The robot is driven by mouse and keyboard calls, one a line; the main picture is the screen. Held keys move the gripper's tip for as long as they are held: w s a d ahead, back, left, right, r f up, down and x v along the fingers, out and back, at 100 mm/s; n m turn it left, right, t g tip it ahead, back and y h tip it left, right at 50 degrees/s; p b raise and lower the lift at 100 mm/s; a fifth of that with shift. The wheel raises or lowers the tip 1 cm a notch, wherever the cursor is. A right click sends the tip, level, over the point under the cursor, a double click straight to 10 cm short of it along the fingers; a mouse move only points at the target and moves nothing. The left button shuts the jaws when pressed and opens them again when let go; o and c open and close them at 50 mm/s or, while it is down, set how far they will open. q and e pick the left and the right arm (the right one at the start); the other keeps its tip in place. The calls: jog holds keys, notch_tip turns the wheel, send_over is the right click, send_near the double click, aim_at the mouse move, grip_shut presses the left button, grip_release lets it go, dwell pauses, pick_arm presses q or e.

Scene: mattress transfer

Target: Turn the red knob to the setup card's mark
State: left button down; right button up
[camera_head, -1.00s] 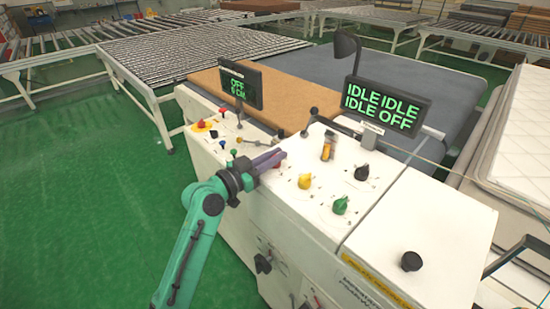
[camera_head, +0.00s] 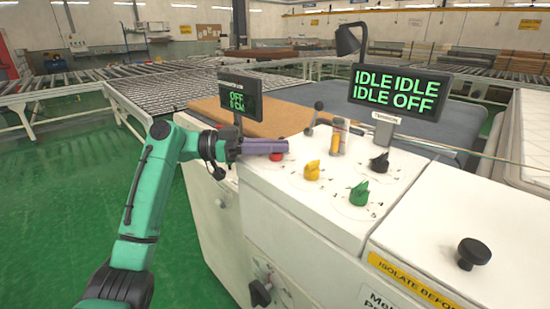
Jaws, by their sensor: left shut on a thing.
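The red knob (camera_head: 277,157) is on the white console top, at the left of a group of coloured knobs. Only a small part of it shows below the fingers. My left gripper (camera_head: 277,146) reaches in from the left, its purple-grey fingers shut on the red knob. The fingers hide most of the knob, so its pointer and mark cannot be read. I cannot make out a setup card in this view. My right gripper is not in view.
A yellow knob (camera_head: 312,170), a green knob (camera_head: 359,193) and a black knob (camera_head: 380,163) stand nearby. An orange-and-white upright item (camera_head: 339,137) is behind them. Two screens, a left one (camera_head: 240,93) and a right one (camera_head: 400,92), rise above the console (camera_head: 300,205).

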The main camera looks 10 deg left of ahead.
pick_arm(q)
jog(key=shift+m+g, duration=0.9)
jog(key=shift+g, duration=0.8)
jog(key=shift+f, duration=0.1)
jog(key=c, duration=0.9)
grip_release()
